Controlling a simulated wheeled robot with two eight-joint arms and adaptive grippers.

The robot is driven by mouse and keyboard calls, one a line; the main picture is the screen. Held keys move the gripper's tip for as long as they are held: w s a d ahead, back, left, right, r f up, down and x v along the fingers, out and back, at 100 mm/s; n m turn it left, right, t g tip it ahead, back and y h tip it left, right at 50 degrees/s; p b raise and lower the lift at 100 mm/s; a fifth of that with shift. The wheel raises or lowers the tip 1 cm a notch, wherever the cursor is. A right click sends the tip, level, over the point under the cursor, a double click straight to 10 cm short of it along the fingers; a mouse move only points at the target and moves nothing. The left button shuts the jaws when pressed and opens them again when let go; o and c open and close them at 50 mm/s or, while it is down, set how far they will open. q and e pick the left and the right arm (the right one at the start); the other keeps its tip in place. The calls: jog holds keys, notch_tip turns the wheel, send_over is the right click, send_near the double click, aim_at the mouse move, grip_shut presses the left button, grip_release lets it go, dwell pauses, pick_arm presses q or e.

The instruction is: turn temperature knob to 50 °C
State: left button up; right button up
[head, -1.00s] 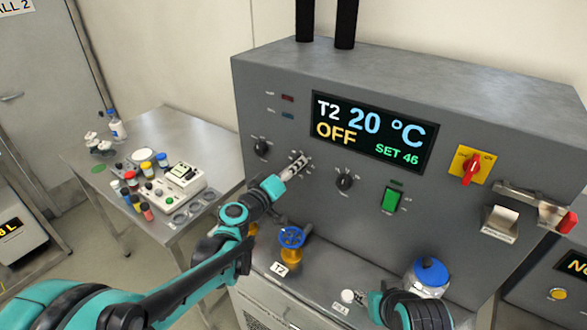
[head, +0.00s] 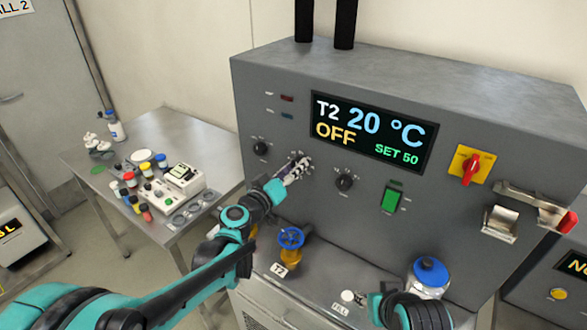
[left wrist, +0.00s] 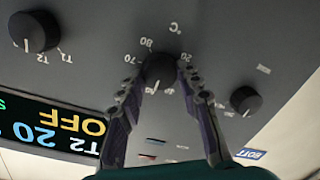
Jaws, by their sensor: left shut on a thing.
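The temperature knob (left wrist: 160,72) is a black round knob with a white pointer line and a printed °C scale around it. My left gripper (left wrist: 158,85) is shut on it, one finger on each side, as the left wrist view shows. In the head view the left gripper (head: 298,167) covers the knob on the grey panel. The display (head: 372,132) reads T2, 20 °C, OFF and SET 50. My right arm shows at the bottom right, but I cannot see its gripper.
Other black knobs sit left (head: 261,148) and right (head: 345,180) of the left gripper. A green switch (head: 392,197), a red rotary switch (head: 470,167), a blue valve wheel (head: 291,238) and a blue-capped vessel (head: 430,272) are nearby. A steel table (head: 190,137) holds small jars.

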pick_arm(q)
jog(key=o, duration=1.2)
jog(key=shift+c, duration=0.2)
jog(key=v, duration=1.2)
jog(key=shift+s+d, duration=0.1)
jog(key=s+a+f+m+g+y+b, duration=0.2)
jog(key=s+f+g+y, duration=0.25)
jog(key=s+f, duration=0.7)
jog(key=s+a+f+n+g+y+b, duration=0.1)
jog(key=s+a+f+g+y, duration=0.2)
jog(key=s+a, duration=0.5)
notch_tip(320, 180, down, 2)
jog(key=shift+s+a+f+y, duration=0.1)
jog(key=shift+s+a+y, duration=0.2)
jog(key=shift+a+y, duration=0.55)
